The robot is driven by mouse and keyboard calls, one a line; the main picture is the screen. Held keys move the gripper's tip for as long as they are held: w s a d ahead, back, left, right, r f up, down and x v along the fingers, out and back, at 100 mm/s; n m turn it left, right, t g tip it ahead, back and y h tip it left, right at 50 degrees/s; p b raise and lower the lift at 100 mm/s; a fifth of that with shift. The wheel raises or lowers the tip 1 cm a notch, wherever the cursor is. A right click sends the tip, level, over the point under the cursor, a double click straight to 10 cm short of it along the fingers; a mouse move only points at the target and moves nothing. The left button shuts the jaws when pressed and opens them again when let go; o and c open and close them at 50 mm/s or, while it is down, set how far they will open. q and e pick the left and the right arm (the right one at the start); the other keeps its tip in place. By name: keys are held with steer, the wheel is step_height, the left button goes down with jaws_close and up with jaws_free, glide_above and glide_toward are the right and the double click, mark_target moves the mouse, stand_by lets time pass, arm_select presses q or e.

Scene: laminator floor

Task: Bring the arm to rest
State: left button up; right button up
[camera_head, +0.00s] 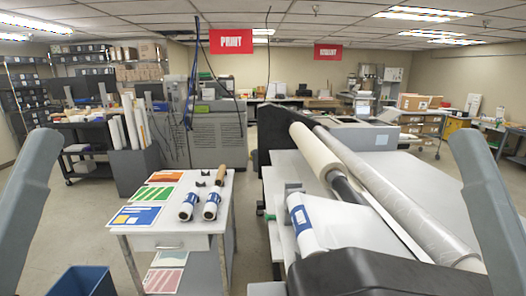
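Two grey arm links of mine show, one at the left edge and one at the right edge of the head view. Both are raised and slant inward at the top. Neither the left nor the right gripper is in view, so I cannot see whether they hold anything. No arm part in view touches the table or the machine.
A small white table (141,223) holds colored sheets (152,194) and two rolls with blue labels (188,205). A laminator (357,272) with long film rolls (395,200) fills the right. Another blue-labelled roll (305,226) lies on it. A blue bin (82,281) stands front left.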

arm_select(q)
step_height(320, 180, up, 16)
steer(key=p, duration=1.2)
arm_select(e)
step_height(320, 180, up, 16)
arm_select(q)
step_height(320, 180, down, 30)
steer(key=b, duration=2.9)
steer(key=shift+r, duration=0.2)
arm_select(e)
step_height(320, 180, down, 30)
steer(key=shift+r, duration=0.2)
